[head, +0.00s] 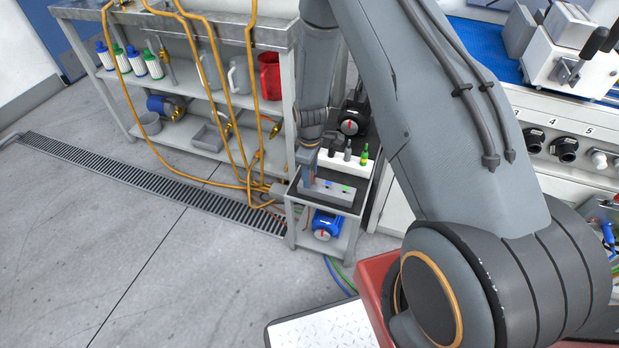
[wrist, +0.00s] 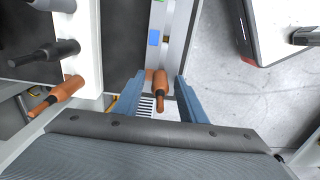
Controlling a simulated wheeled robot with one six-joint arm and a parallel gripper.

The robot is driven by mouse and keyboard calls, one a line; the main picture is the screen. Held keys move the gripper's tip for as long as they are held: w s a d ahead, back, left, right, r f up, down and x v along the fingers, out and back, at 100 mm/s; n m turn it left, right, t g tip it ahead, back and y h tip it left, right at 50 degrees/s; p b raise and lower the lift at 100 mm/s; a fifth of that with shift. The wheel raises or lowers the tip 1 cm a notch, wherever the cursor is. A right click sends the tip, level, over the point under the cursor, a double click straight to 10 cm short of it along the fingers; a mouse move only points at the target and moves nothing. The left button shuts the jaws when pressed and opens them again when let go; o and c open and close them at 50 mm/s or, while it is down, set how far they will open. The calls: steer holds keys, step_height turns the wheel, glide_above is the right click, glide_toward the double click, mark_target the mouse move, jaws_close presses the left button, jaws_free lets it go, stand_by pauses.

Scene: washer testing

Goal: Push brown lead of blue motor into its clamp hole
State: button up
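The grey clamp block (head: 338,195) lies on the cart top, with blue and green marks; it also shows in the wrist view (wrist: 172,35). A brown lead (wrist: 160,80) with a black end stands at the block's near end in the wrist view. My gripper (wrist: 160,78) has its two blue fingers on either side of this lead, with a visible gap on each side. In the head view my gripper (head: 309,176) is at the block's left end. How deep the lead sits in its hole is hidden. The blue motor (head: 327,223) is on the cart's lower shelf.
A white rack (head: 345,160) with black and green leads stands behind the block. In the wrist view the rack (wrist: 90,75) holds a black lead (wrist: 48,52) and another brown lead (wrist: 58,95). A dark motor (head: 352,122) is behind. Yellow hoses (head: 240,150) hang left of the cart.

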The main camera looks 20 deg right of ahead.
jaws_close()
steer(key=shift+r+p, duration=1.75)
steer(key=shift+r, duration=1.15)
